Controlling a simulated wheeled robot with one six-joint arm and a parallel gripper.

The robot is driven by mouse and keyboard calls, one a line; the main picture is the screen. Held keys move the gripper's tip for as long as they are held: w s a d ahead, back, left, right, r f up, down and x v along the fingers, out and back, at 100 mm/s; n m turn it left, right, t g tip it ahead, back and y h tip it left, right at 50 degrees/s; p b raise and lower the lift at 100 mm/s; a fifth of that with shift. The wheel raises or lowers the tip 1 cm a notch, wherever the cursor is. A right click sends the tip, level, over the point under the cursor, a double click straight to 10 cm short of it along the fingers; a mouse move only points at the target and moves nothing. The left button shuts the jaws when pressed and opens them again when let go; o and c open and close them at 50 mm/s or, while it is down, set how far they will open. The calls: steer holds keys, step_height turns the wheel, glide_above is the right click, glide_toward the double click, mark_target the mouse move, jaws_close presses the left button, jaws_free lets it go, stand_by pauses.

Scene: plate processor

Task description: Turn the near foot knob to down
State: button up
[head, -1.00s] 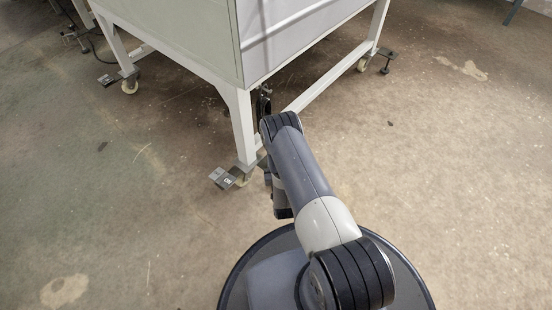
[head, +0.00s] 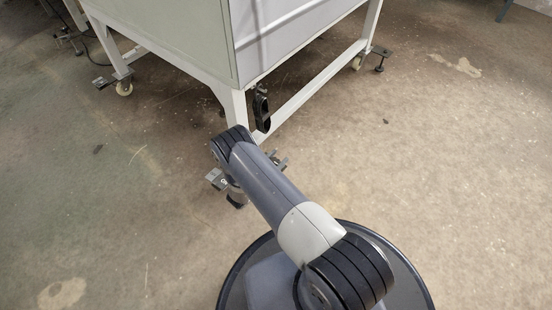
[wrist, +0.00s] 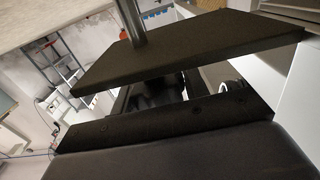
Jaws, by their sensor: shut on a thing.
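The near foot (head: 215,176) shows as a small grey bracket at the base of the near leg (head: 236,108) of the white machine. My arm covers much of it in the head view. In the wrist view, a wide dark plate (wrist: 185,48) with a grey metal rod (wrist: 134,25) crosses the picture. My gripper (wrist: 160,103) is low in that view, just below the plate. It is shut on a dark ridged piece, which looks like the near foot knob, mostly hidden behind the plate. I cannot make out the knob's position.
The white machine (head: 165,40) stands on legs above the floor. A black handle-like part (head: 262,110) hangs by the near leg. Other feet stand at the left (head: 104,82) and far right (head: 380,55). The concrete floor (head: 440,170) is clear at the right.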

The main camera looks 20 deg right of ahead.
steer(key=shift+m+g+h, duration=0.4)
steer(key=shift+m+g, duration=0.1)
steer(key=shift+g, duration=0.2)
steer(key=o, duration=1)
steer(key=shift+d, duration=0.1)
steer(key=shift+c, duration=0.2)
steer(key=shift+r, duration=0.1)
steer(key=shift+g, duration=0.3)
step_height(320, 180, up, 10)
steer(key=p, duration=0.4)
steer(key=shift+p, duration=0.35)
